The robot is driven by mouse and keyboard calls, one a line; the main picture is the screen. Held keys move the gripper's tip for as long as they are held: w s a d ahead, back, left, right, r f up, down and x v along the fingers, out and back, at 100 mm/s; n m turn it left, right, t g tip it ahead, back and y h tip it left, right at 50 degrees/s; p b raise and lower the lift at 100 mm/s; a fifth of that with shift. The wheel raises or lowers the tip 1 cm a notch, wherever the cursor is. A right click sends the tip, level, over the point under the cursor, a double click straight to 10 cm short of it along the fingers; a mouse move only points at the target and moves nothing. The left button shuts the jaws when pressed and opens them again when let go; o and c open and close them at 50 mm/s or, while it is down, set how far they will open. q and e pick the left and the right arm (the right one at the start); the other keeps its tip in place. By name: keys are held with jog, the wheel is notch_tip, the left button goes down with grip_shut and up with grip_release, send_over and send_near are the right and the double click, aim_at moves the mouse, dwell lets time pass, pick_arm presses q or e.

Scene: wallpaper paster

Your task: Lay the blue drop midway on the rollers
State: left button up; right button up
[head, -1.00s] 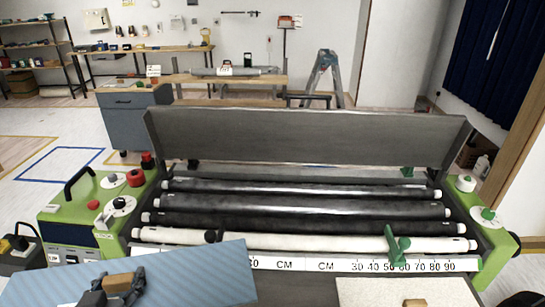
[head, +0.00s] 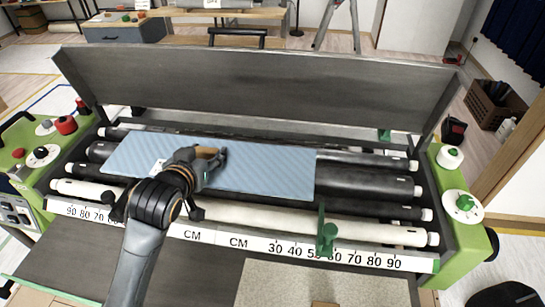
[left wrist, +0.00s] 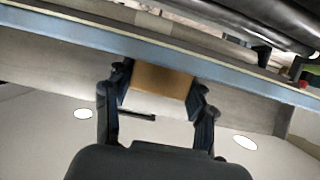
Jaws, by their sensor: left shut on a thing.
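The blue drop (head: 262,170) is a light blue striped sheet. In the head view it spans the left and middle of the rollers (head: 372,182), whose right ends are bare. I cannot tell whether it touches them. My left gripper (head: 205,163) is over the sheet's left half, shut on a tan block (head: 208,151) at the sheet. In the left wrist view the gripper (left wrist: 158,95) has its fingers on both sides of the tan block (left wrist: 160,82), against the blue edge (left wrist: 75,36). My right gripper is not in view.
A ruler strip (head: 245,243) runs along the machine's front, with a green clamp (head: 326,237) right of its middle. A tall grey panel (head: 255,88) stands behind the rollers. Green end housings (head: 460,195) flank the machine. A beige board (head: 300,284) lies in front.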

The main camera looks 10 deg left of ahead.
aim_at(222, 141)
pick_arm(q)
jog(key=shift+w+d+f, duration=0.15)
jog(key=shift+w+d, duration=0.2)
jog(key=shift+w, duration=0.45)
jog(key=p+x, duration=0.1)
jog(key=x, duration=0.7)
jog(key=shift+d+f, duration=0.1)
jog(key=shift+d, duration=0.1)
jog(key=w+f, duration=0.4)
jog(key=f, duration=0.1)
jog(key=shift+w+d, duration=0.25)
jog(key=shift+d, duration=0.05)
jog(key=shift+w+f, duration=0.4)
jog(key=shift+f, duration=0.15)
notch_tip(222, 141, down, 3)
jog(key=shift+d+p, duration=0.1)
jog(key=shift+p, duration=0.35)
jog(key=shift+f, duration=0.1)
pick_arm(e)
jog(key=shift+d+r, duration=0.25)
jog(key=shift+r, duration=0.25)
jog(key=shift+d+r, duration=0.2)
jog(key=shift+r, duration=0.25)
pick_arm(q)
jog(key=shift+f, duration=0.1)
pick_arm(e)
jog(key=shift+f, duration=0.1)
